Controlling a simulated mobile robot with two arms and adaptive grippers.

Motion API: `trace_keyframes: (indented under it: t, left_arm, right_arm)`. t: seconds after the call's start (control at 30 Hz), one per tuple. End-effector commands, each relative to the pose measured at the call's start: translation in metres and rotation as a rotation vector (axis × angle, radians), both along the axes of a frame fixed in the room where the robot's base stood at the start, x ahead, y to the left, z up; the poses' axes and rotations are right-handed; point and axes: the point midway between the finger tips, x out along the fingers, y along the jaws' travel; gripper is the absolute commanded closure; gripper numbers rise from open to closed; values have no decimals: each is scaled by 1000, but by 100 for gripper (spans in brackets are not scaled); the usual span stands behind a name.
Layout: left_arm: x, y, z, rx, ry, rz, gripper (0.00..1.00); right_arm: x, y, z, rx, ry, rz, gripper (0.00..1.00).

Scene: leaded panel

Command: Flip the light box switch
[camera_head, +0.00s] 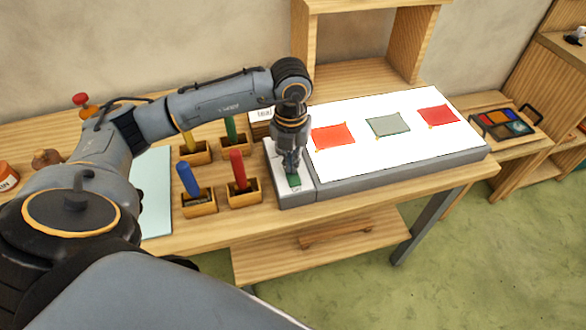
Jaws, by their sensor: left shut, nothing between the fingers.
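The light box (400,165) lies on the wooden table, with a bright white top and a grey body. Two red glass pieces (333,137) and a grey-green piece (388,125) lie apart on its top. At its left end is a grey switch housing (297,199) with a pale top and a small green part (294,180), likely the switch. My left gripper (292,172) is shut and empty, pointing down right at the green part. Whether it touches the switch I cannot tell, as the fingers hide part of it. My right gripper is not in view.
Small wooden holders with a blue stick (188,179), a red stick (238,169) and others stand left of the switch. A wooden shelf (360,75) rises behind the box. A tray of coloured pieces (503,124) is at the right. A pale blue sheet (152,190) lies at left.

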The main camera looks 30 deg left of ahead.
Motion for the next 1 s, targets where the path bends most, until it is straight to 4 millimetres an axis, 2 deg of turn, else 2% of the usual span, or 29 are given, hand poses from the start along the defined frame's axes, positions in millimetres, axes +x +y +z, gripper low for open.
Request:
trace_keyframes:
  t: [0.53,1.0]
  left_arm:
    - [0,0,-5,0,1,0,100]
    - [0,0,30,-1,0,-1,100]
  right_arm:
    - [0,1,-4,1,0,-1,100]
    - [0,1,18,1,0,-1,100]
